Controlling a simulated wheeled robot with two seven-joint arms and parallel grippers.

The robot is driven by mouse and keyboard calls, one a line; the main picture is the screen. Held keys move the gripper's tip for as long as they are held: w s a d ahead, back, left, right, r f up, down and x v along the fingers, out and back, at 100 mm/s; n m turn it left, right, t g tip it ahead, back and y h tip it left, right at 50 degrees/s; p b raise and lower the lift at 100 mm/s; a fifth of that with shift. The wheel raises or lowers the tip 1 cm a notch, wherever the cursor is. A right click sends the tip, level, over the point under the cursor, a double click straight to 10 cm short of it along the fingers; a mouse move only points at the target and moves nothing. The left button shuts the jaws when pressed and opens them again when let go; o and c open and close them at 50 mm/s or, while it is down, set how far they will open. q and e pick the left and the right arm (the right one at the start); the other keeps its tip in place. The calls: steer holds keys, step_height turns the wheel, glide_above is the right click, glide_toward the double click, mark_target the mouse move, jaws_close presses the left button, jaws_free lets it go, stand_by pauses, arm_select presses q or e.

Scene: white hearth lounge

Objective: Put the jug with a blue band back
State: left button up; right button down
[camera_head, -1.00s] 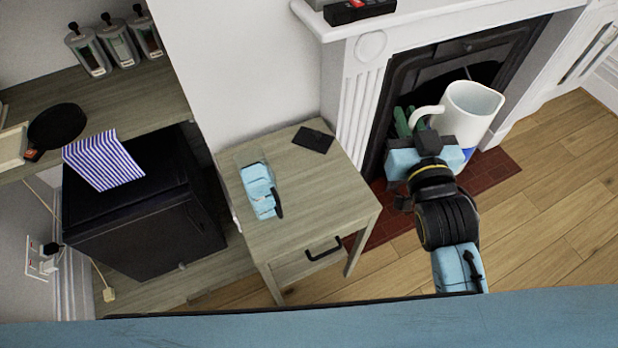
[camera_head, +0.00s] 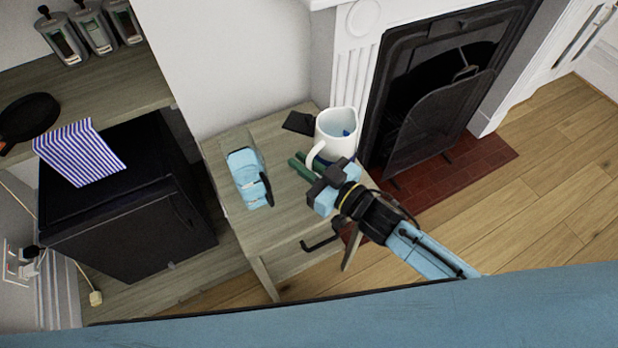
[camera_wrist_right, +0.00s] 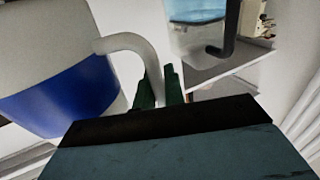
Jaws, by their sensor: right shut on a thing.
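The white jug with a blue band (camera_head: 337,132) is upright over the far right part of the small wooden table (camera_head: 285,215) in the head view. I cannot tell whether its base touches the tabletop. My right gripper (camera_head: 302,165) is shut on the jug's handle. In the right wrist view the jug (camera_wrist_right: 55,75) fills the left side, its blue band low on its body, and its handle runs between the green fingers (camera_wrist_right: 158,88). My left gripper is not in view.
A clear and light-blue container with a black handle (camera_head: 248,178) stands on the table's left part. A flat black object (camera_head: 299,122) lies at the back. The fireplace (camera_head: 430,100) is close on the right. A black cabinet (camera_head: 130,215) is on the left.

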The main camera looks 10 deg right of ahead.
step_height(320, 180, down, 4)
steer(key=shift+f+b, duration=0.15)
steer(key=shift+b, duration=0.6)
steer(key=shift+f, duration=0.2)
steer(key=shift+r, duration=0.1)
steer(key=shift+f, duration=0.2)
steer(key=c, duration=1.5)
jaws_free()
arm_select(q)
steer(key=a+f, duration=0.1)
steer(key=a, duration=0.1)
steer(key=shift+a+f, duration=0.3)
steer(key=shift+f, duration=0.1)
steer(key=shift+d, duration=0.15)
